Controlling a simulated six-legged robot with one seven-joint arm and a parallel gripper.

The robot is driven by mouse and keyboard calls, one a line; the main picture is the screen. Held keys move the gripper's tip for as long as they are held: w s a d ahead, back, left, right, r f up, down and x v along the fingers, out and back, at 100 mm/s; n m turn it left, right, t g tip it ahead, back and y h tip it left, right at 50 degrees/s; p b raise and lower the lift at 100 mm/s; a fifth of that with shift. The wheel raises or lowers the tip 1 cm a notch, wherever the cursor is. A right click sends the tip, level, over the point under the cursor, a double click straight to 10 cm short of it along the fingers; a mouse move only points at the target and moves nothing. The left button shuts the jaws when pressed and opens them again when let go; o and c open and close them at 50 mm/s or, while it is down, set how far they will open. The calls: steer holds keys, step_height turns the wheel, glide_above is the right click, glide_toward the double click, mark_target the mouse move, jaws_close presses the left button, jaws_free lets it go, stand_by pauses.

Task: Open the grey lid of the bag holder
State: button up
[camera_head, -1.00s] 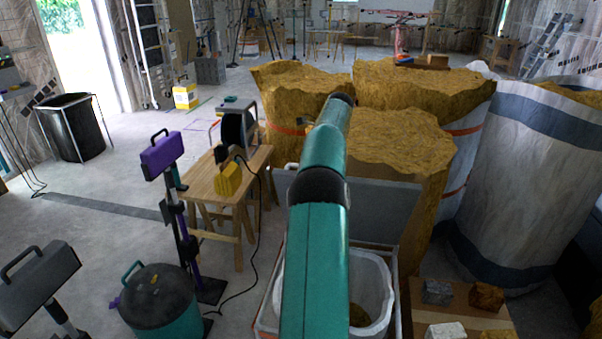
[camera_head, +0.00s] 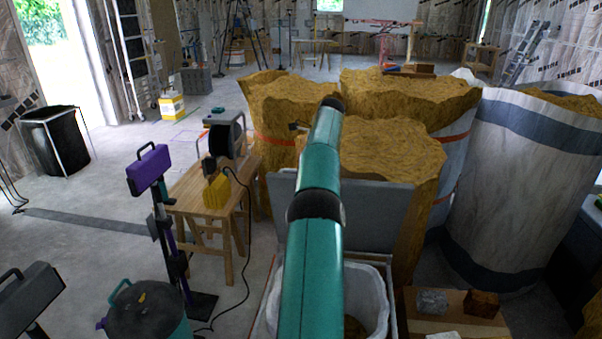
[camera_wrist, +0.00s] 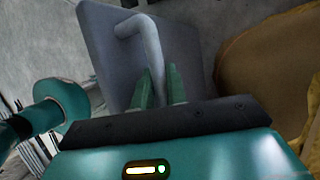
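The grey lid (camera_head: 375,217) stands raised, close to upright, at the back of the bag holder (camera_head: 398,305) in the head view. The white bag (camera_head: 374,285) shows open in the holder, partly behind my arm. My gripper is hidden beyond my teal arm in the head view. In the wrist view the lid (camera_wrist: 100,45) fills the upper middle, with its bent grey handle (camera_wrist: 150,40). My gripper (camera_wrist: 160,80) has its two green fingers on either side of the handle bar. The bar appears to fill the gap between them; contact is hard to see.
Large brown-filled sacks (camera_head: 390,150) stand close behind and right of the lid. A wooden bench (camera_head: 215,190) with a reel stands to the left. A purple-headed stand (camera_head: 148,170) and a dark-topped bin (camera_head: 145,310) are nearer.

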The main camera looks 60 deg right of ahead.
steer(key=o, duration=0.4)
steer(key=shift+f, duration=0.2)
steer(key=shift+o, duration=0.2)
steer(key=shift+r, duration=0.1)
steer(key=shift+r, duration=0.15)
steer(key=shift+r, duration=1.15)
steer(key=shift+a+r, duration=0.15)
steer(key=shift+r, duration=0.35)
steer(key=s+a+r, duration=0.1)
steer(key=r, duration=0.1)
steer(key=a+r, duration=0.2)
steer(key=s+a+r, duration=0.1)
steer(key=r, duration=0.1)
steer(key=shift+s+a, duration=0.2)
steer(key=shift+s, duration=0.15)
steer(key=s+a+r, duration=0.3)
steer(key=s+a, duration=0.1)
steer(key=a, duration=0.3)
steer(key=shift+s+a+r, duration=0.15)
steer(key=shift+s+r, duration=0.05)
steer(key=shift+r, duration=0.05)
